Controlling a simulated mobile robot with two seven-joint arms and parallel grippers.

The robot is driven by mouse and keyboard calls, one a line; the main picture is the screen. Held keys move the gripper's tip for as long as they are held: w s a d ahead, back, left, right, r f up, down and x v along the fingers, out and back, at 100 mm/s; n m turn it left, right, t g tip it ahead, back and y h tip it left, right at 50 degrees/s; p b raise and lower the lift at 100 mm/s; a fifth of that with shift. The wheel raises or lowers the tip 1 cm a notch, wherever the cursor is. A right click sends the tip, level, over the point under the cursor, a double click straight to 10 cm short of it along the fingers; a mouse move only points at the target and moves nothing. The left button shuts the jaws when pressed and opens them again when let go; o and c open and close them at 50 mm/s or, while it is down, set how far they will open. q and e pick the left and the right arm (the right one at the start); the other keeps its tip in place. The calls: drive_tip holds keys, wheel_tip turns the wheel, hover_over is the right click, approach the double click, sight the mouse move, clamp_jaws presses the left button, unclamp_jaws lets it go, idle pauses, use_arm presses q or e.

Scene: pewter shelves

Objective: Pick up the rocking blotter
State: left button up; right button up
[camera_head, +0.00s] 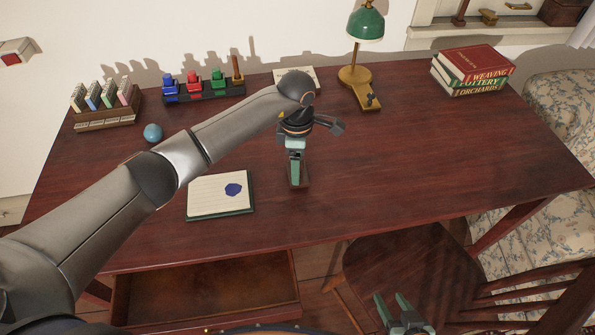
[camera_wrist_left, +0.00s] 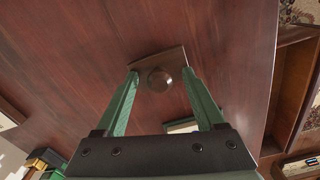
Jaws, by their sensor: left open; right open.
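The rocking blotter (camera_head: 304,176), a small brown wooden piece with a round knob, is on the desk near its middle. In the left wrist view the blotter (camera_wrist_left: 160,60) shows with its knob between my fingertips. My left gripper (camera_head: 295,172) points down over it and hides part of it in the head view. Its green fingers (camera_wrist_left: 159,76) are open, one on each side of the knob; I cannot tell whether they touch it. My right gripper (camera_head: 391,297) is open and empty, low in the head view, over the chair.
A paper pad with a blue seal (camera_head: 219,194) lies left of the blotter. A blue ball (camera_head: 153,132), a stamp rack (camera_head: 207,90), a green-shaded lamp (camera_head: 365,26) and books (camera_head: 470,70) stand farther back. A wooden chair (camera_head: 420,270) is at the front. The desk's right side is clear.

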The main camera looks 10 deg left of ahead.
use_arm(q)
clamp_jaws()
idle(0.5)
